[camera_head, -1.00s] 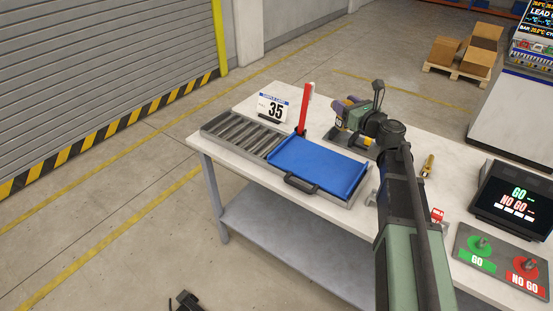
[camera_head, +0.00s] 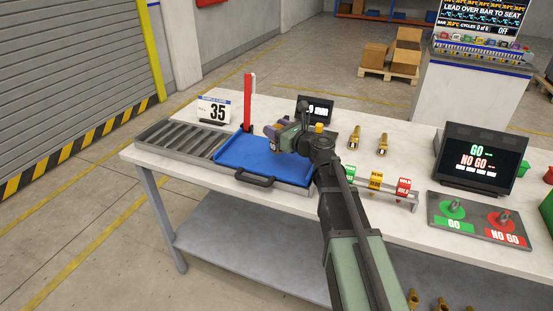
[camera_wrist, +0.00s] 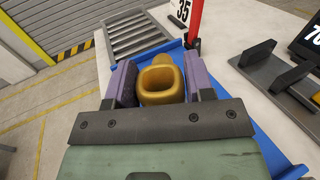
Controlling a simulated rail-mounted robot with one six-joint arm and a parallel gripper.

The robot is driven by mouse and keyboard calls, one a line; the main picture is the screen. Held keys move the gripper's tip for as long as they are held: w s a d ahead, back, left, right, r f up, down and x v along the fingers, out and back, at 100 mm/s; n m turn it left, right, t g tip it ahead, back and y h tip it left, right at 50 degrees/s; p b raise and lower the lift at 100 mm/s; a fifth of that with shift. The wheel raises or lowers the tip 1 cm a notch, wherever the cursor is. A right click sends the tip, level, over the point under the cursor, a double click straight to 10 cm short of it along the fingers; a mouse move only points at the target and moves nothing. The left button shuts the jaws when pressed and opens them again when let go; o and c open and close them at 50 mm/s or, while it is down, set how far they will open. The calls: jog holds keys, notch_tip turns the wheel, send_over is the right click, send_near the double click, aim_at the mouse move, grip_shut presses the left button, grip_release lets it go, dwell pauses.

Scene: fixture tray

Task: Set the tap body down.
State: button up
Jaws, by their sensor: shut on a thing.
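The brass tap body (camera_wrist: 162,86) is between the purple fingers of my gripper (camera_wrist: 160,88) in the wrist view. My gripper is shut on it. In the head view my gripper (camera_head: 273,137) is over the back right part of the blue tray (camera_head: 238,172). The tap body is hard to make out there, and I cannot tell its height over the tray. The blue tray (camera_wrist: 263,150) also shows beneath the gripper in the wrist view, with its floor partly hidden by my wrist.
A grey slatted rack (camera_head: 180,139) adjoins the tray's left side. A red post (camera_head: 248,103) and a "35" sign (camera_head: 214,109) stand behind. A dark fixture (camera_wrist: 272,70) is right of the gripper. Brass parts (camera_head: 382,143) stand farther right. Most of the tray is bare.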

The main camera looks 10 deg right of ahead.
notch_tip(320, 180, down, 5)
jog(key=b, duration=0.4)
jog(key=shift+r, duration=0.4)
jog(key=shift+f, duration=0.2)
jog(key=o, duration=1.3)
jog(key=shift+o, duration=0.2)
jog(key=shift+r, duration=0.3)
jog(key=v, duration=1.2)
jog(key=shift+s+f, duration=0.1)
jog(key=shift+f, duration=0.05)
